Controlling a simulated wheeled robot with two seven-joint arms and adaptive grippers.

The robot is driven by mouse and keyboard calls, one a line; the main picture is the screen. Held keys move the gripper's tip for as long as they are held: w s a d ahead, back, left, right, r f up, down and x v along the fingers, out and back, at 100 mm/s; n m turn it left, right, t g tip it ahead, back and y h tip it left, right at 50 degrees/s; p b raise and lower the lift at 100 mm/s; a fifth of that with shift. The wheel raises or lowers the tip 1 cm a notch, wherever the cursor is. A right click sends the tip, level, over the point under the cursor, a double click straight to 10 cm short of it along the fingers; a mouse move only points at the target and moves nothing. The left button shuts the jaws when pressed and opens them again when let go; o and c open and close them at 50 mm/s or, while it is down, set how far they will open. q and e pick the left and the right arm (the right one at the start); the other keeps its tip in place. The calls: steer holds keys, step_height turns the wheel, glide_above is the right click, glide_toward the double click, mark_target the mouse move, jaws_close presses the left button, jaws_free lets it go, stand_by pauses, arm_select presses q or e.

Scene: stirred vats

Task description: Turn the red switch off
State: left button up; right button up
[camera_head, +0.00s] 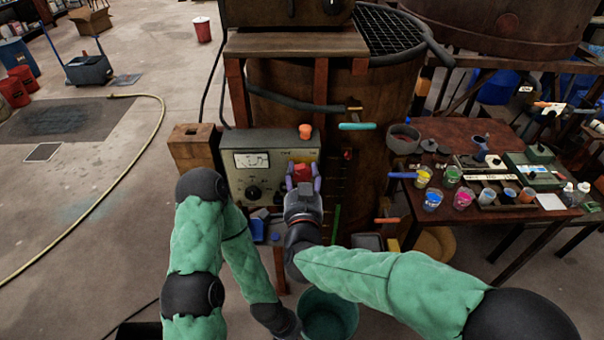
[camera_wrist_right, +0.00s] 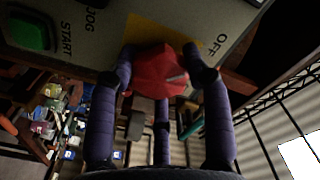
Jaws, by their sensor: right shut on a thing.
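The red switch (camera_head: 301,171) is on the right part of the grey control box (camera_head: 245,140) in the head view. In the right wrist view, the red switch (camera_wrist_right: 158,72) is a faceted knob with a pale mark on its right side. It sits in front of a yellow plate, with OFF lettering (camera_wrist_right: 214,43) to its upper right. My right gripper (camera_head: 303,182) is shut on the knob, with its purple fingers around it, as the right wrist view (camera_wrist_right: 162,80) also shows. My left arm hangs at the lower middle, and its fingers do not show.
A green START button (camera_wrist_right: 30,32) is left of the knob. An orange knob (camera_head: 305,131) stands on top of the box. A large vat (camera_head: 370,100) is close behind. A teal bucket (camera_head: 328,312) stands below. A cluttered table (camera_head: 480,235) is at right.

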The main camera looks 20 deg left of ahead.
steer(key=shift+w+r, duration=0.15)
steer(key=shift+r, duration=0.3)
steer(key=o, duration=1.1)
steer(key=shift+d, duration=0.1)
steer(key=shift+o, duration=0.2)
steer(key=shift+f, duration=0.15)
steer(key=shift+f, duration=0.1)
steer(key=shift+s, duration=0.3)
steer(key=v, duration=1.1)
steer(key=shift+s, duration=0.25)
steer(key=shift+d, duration=0.1)
